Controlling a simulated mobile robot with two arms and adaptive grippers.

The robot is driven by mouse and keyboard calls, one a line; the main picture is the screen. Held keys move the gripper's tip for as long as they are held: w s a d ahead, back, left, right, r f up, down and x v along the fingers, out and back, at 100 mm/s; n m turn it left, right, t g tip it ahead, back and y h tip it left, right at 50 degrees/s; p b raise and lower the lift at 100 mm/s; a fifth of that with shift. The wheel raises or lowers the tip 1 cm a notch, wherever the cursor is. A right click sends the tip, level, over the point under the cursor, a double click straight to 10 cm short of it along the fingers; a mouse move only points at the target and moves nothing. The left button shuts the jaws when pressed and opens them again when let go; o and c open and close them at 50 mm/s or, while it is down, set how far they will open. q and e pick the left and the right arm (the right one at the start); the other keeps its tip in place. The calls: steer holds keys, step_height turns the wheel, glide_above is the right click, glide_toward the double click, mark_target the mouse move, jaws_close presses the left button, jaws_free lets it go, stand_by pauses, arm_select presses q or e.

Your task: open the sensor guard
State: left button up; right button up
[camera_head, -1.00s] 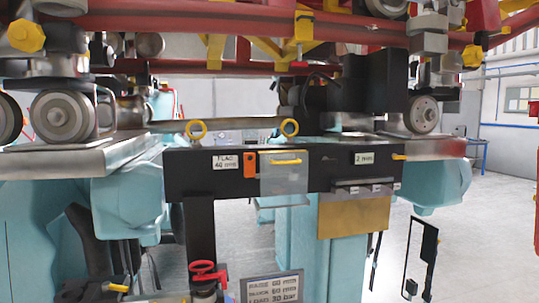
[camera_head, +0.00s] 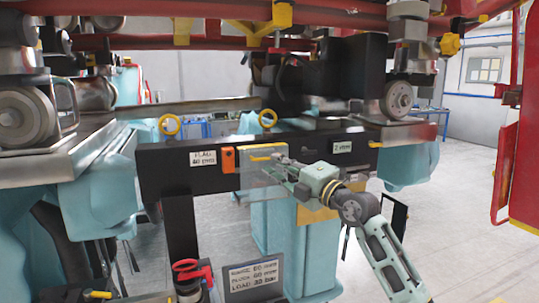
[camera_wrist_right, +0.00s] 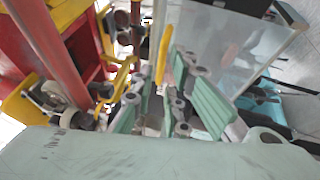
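The sensor guard (camera_head: 250,176) is a see-through panel hanging on the front of the black beam. It has a yellow bar handle (camera_head: 262,158) near its top. It looks closed, flat against the beam. My right gripper (camera_head: 281,166) reaches in from the lower right and covers the panel's right part. In the right wrist view the panel (camera_wrist_right: 228,42) fills the upper right. The yellow handle (camera_wrist_right: 165,52) stands between the tips of the two parted fingers (camera_wrist_right: 162,85), with no clear contact. My left gripper is out of view.
An orange block (camera_head: 228,159) and a label (camera_head: 203,159) sit left of the guard. A red valve handle (camera_head: 190,270) is below. Red rails and wheels hang above. A red frame (camera_head: 518,160) stands at right.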

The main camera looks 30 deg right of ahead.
mark_target(268, 159)
steer(key=p+x, duration=0.1)
steer(key=x, duration=0.2)
steer(key=shift+w+a, duration=0.15)
steer(key=shift+w, duration=0.05)
steer(key=shift+c, duration=0.4)
jaws_close()
steer(key=shift+f, duration=0.1)
